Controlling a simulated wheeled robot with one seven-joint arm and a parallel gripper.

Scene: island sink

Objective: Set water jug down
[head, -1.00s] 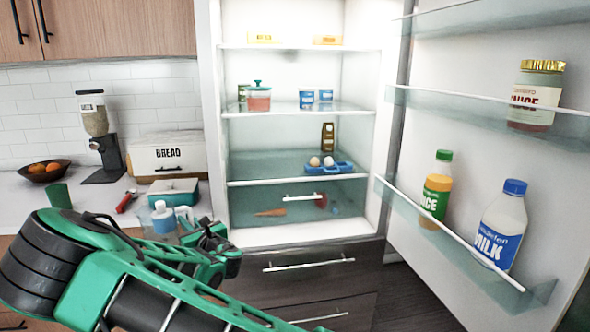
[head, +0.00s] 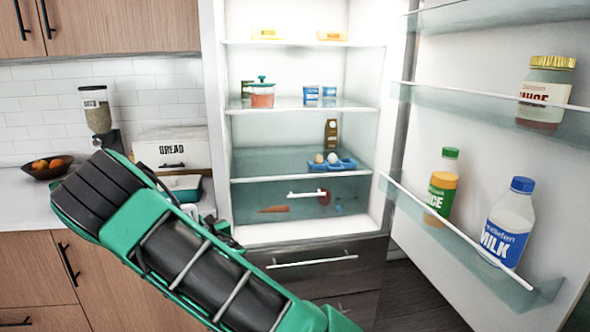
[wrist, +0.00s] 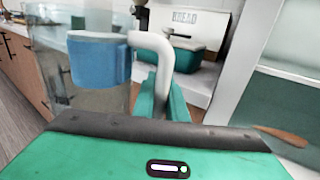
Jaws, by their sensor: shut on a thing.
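The water jug (wrist: 88,65) is a clear vessel with a blue band near its top and a white curved handle; it fills the left of the wrist view. My gripper (wrist: 165,100) is shut on the handle, with its green fingers around the lower part. In the head view my arm hides nearly all of the jug, and only part of my gripper (head: 222,232) shows by the counter's right end. Cabinet fronts and floor show behind the jug in the wrist view. I cannot see its base or whether it touches anything.
The counter (head: 25,205) holds a fruit bowl (head: 48,167), a dispenser (head: 97,110), a bread box (head: 172,150) and a teal container (wrist: 183,62). The fridge stands open on the right, its door (head: 490,130) swung out with bottles on its shelves.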

